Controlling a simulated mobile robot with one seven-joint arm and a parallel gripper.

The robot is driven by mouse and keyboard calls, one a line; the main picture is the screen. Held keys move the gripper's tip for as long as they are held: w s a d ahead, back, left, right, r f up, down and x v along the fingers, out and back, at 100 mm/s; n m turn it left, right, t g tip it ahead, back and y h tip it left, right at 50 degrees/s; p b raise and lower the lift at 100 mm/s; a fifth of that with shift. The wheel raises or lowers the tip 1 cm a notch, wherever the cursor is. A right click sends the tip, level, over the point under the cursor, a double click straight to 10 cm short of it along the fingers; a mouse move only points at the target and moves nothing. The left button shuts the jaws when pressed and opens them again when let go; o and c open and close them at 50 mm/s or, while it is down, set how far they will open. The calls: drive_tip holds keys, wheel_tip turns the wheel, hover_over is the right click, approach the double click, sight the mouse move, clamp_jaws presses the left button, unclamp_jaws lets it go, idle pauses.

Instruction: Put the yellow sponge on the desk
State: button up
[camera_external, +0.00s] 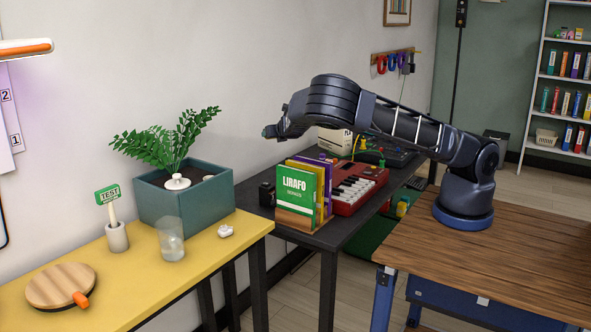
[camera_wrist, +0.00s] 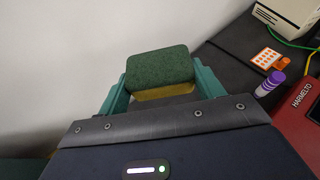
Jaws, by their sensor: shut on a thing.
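The sponge (camera_wrist: 160,67) shows in the wrist view with a dark green top and a yellow lower layer (camera_wrist: 166,91). It sits between the teal fingers of my gripper (camera_wrist: 162,82), which are shut on it. In the external view my gripper (camera_external: 272,131) is in the air near the wall, above the back left part of the black desk (camera_external: 340,233). The sponge is hard to make out there. The desk's dark top also shows in the wrist view (camera_wrist: 232,62), to the right of and below the sponge.
A rack of upright books (camera_external: 297,188), a red keyboard (camera_external: 357,185) and a small black object (camera_external: 267,194) stand on the desk. A purple-and-white cylinder (camera_wrist: 270,84) and an orange-patterned card (camera_wrist: 267,61) lie right of my gripper. A planter (camera_external: 184,199) stands on the yellow table (camera_external: 208,262).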

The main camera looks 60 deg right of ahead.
drive_tip(key=w+f+m+g+h, duration=0.1)
drive_tip(key=w, duration=0.1)
drive_tip(key=w+f+m+g+h, duration=0.1)
drive_tip(key=w+f+m+h, duration=0.1)
drive_tip(key=shift+a+m+g, duration=0.1)
drive_tip(key=shift+m+g, duration=0.2)
drive_tip(key=shift+g, duration=0.1)
drive_tip(key=w+m+g+h, duration=0.1)
drive_tip(key=m+g, duration=0.1)
wheel_tip(320, 180, up, 7)
drive_tip(key=m+g+h, duration=0.1)
drive_tip(key=m+g, duration=0.9)
drive_tip(key=g, duration=0.2)
hover_over(255, 191)
drive_tip(key=shift+t, duration=0.3)
wheel_tip(255, 191, down, 26)
drive_tip(key=shift+a+f, duration=0.1)
drive_tip(key=shift+f, duration=0.1)
drive_tip(key=o, duration=0.9)
drive_tip(key=shift+o, duration=0.2)
